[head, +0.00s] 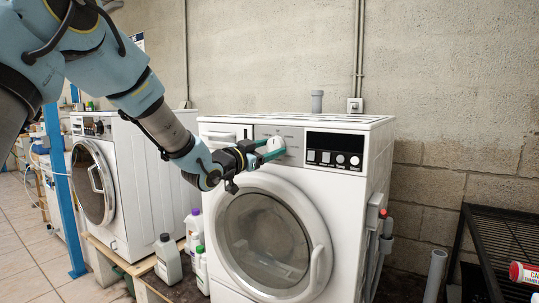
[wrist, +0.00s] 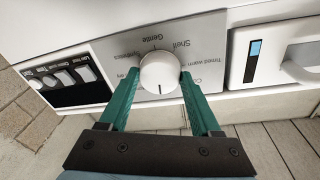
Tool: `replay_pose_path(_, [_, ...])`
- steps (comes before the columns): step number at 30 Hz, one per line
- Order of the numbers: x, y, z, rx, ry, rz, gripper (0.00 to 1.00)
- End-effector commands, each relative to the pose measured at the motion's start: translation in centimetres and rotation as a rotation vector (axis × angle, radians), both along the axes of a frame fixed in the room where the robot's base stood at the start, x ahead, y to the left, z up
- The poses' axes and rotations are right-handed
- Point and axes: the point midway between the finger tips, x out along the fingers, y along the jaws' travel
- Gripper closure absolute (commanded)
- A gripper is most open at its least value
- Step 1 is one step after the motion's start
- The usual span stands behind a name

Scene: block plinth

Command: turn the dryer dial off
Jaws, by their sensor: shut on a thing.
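The dryer (head: 330,185) is a white front-loading machine with a round door. Its dial (head: 275,144) is a white round knob on the grey control panel. In the wrist view the dial (wrist: 160,73) sits between the two green fingers of my gripper (wrist: 160,80), with printed labels such as "Gentle" and "Shelf" around it. A dark pointer mark on the dial faces the gripper's palm. My gripper (head: 268,151) is shut on the dial in the head view. The fingers cover some of the labels, and I cannot read an off mark.
A second white machine (head: 130,180) stands at the left. Several bottles (head: 168,258) stand on the low plinth between the machines. A black panel with buttons (head: 335,151) is right of the dial. A black rack (head: 510,240) stands at the right.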

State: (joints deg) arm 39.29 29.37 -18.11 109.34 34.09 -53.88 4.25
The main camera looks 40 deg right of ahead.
Motion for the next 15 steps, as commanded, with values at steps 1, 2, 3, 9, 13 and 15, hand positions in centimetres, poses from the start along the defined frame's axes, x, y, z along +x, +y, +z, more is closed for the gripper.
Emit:
replay_pose_path(1, [0.0,0.05,-0.35,-0.003,0.025,0.0,0.91])
replay_pose_path(2, [0.01,0.04,-0.35,-0.007,0.04,0.0,0.91])
replay_pose_path(3, [-0.03,0.04,-0.34,-0.011,0.057,-0.001,0.91])
replay_pose_path(9, [-0.07,0.01,-0.31,-0.027,0.119,-0.001,0.91])
replay_pose_path(13, [-0.06,0.01,-0.27,-0.032,0.137,0.0,0.91])
replay_pose_path(15, [-0.07,0.01,-0.27,-0.032,0.142,-0.001,0.91])
